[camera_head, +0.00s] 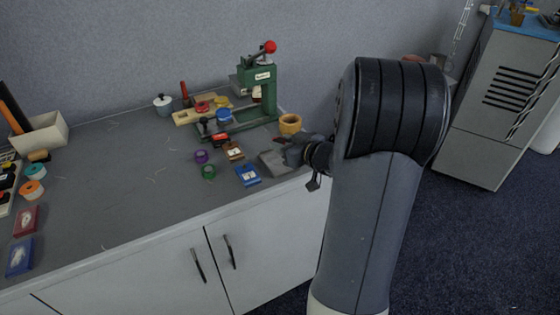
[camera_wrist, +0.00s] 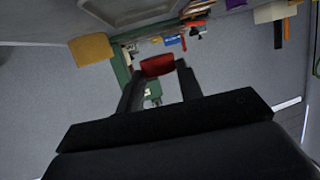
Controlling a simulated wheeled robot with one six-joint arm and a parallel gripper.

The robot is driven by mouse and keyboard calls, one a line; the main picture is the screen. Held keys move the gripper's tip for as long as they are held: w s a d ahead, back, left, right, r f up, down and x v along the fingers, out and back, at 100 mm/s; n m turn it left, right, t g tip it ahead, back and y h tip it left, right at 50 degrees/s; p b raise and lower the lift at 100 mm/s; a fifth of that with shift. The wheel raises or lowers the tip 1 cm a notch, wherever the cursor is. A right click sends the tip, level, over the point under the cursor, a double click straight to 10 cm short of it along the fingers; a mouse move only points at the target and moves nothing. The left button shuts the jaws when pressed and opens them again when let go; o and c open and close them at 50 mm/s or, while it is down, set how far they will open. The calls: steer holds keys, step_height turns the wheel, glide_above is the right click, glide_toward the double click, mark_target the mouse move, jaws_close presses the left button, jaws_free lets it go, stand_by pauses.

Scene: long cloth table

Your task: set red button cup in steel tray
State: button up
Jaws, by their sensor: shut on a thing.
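My gripper (camera_wrist: 158,76) is shut on a small red cup (camera_wrist: 157,66), which shows between the two fingertips in the wrist view. In the head view my gripper (camera_head: 286,150) is at the right end of the table, and I cannot make out the red cup there. A grey steel tray (camera_head: 273,162) lies on the table close beside and below my gripper. A grey rimmed surface at the top of the wrist view looks like this tray (camera_wrist: 130,14). The inside of the cup is hidden.
A green press with a red knob (camera_head: 262,85) stands behind my gripper, and a yellow-orange cup (camera_head: 290,123) is near it. Purple (camera_head: 201,156) and green (camera_head: 208,172) cups and a blue card box (camera_head: 248,175) lie to the left. The table's middle is mostly clear.

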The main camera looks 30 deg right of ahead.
steer(key=shift+f+b, duration=0.75)
steer(key=shift+f, duration=2.1)
steer(key=shift+f, duration=0.2)
steer(key=o, duration=0.7)
steer(key=shift+s+d+r, duration=0.1)
steer(key=shift+s+r, duration=0.1)
steer(key=shift+r, duration=0.1)
steer(key=p+v, duration=0.2)
steer(key=v, duration=0.9)
steer(key=shift+s, duration=0.3)
